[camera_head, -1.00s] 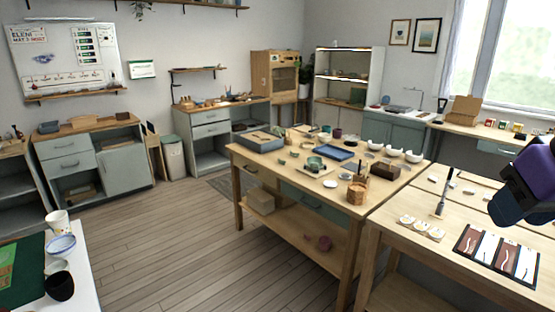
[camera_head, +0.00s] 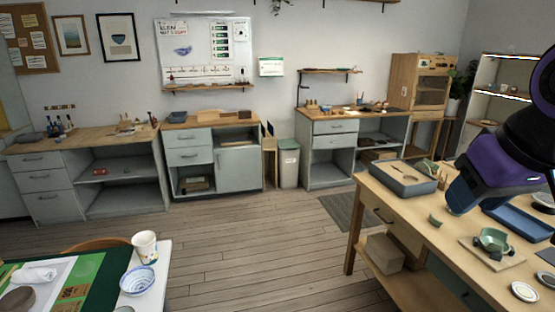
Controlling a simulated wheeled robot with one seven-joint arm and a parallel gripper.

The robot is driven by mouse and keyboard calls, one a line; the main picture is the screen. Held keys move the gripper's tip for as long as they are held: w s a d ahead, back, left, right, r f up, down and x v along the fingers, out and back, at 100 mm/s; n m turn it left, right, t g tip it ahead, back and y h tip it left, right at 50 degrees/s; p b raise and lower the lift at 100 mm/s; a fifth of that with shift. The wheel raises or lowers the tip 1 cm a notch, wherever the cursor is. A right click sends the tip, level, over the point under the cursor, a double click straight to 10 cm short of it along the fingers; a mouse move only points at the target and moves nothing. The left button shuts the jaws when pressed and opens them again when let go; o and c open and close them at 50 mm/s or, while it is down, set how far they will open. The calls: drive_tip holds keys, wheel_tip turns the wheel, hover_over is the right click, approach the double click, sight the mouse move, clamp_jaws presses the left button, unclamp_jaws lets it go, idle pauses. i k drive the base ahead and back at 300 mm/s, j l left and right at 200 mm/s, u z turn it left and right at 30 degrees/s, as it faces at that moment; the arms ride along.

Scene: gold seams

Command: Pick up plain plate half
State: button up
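I cannot pick out a plain plate half with certainty in the head view. On the wooden worktable (camera_head: 400,215) at right, small pieces are too small to identify: a green shard (camera_head: 436,220), and pale round dishes (camera_head: 524,291) near the front. A green broken-looking bowl (camera_head: 492,240) sits on a board there. A brown-grey rounded piece (camera_head: 17,299) lies at the lower left, cut by the picture edge. A purple and black part of my arm shows at right, over the worktable. My gripper's fingers are not visible.
Grey cabinets (camera_head: 120,185) line the back wall. A bin (camera_head: 288,163) stands between them. Open wooden floor (camera_head: 260,260) lies between the tables.

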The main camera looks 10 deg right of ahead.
sight(434, 165)
drive_tip(key=i+u, duration=0.25)
drive_tip(key=i, duration=3.25)
drive_tip(key=i+z, duration=0.1)
drive_tip(key=i, duration=0.75)
drive_tip(key=i+j+z, duration=0.1)
drive_tip(key=i, duration=0.8)
drive_tip(key=i+l+z, duration=0.1)
drive_tip(key=i+z, duration=0.65)
drive_tip(key=z, duration=0.15)
drive_tip(key=i+j+z, duration=0.25)
drive_tip(key=i+z, duration=0.2)
drive_tip(key=i+l+z, duration=0.2)
drive_tip(key=z, duration=0.3)
drive_tip(key=i+z, duration=0.35)
drive_tip(key=z, duration=0.15)
drive_tip(key=i+z, duration=0.35)
drive_tip(key=z, duration=0.15)
drive_tip(key=i+j+z, duration=0.15)
drive_tip(key=z, duration=0.35)
drive_tip(key=i+j+z, duration=0.4)
drive_tip(key=i, duration=0.15)
drive_tip(key=i+j+z, duration=0.4)
drive_tip(key=i+l, duration=0.1)
